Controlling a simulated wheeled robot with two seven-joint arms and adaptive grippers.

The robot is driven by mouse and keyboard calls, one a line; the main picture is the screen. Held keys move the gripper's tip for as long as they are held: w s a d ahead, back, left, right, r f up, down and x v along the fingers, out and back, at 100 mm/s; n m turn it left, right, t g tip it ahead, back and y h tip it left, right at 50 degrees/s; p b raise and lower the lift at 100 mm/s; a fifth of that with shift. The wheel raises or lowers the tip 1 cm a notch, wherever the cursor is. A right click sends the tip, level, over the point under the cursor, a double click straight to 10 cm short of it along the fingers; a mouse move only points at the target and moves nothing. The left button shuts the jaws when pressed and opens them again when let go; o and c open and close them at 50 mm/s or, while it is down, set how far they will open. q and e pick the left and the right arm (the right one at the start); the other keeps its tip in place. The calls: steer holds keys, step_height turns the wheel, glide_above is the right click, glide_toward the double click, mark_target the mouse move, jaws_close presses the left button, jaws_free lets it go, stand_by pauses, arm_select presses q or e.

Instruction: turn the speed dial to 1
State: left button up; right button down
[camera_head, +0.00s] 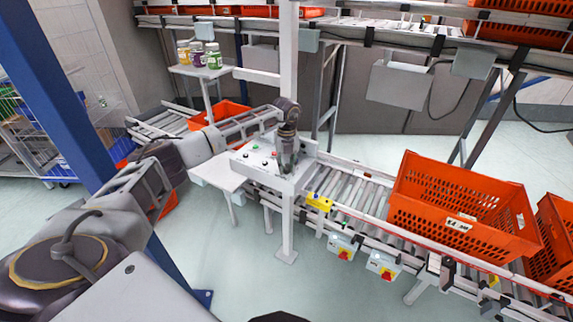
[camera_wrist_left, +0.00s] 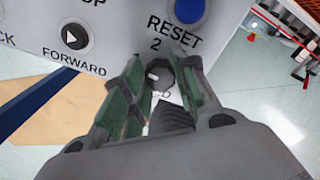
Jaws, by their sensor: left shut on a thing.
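The control panel (camera_head: 262,156) stands on a post beside the roller conveyor, with several coloured buttons on its face. My left gripper (camera_head: 287,168) reaches down to the right part of this panel. In the left wrist view, the dark round speed dial (camera_wrist_left: 161,78) with a pale pointer mark sits between the fingers of my left gripper (camera_wrist_left: 158,92), which is shut on it. A "2" shows above the dial; the lettering below it is partly hidden by the fingers. My right gripper is not in view.
An orange tote (camera_head: 460,215) sits on the roller conveyor (camera_head: 345,190) at right. Jars (camera_head: 197,55) stand on a small shelf behind. A blue post (camera_head: 60,90) rises at left.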

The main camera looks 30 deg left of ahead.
mark_target(287, 167)
arm_select(q)
steer(key=shift+w+r+n, duration=0.1)
steer(key=shift+n, duration=0.5)
steer(key=o, duration=1)
steer(key=shift+r, duration=5.95)
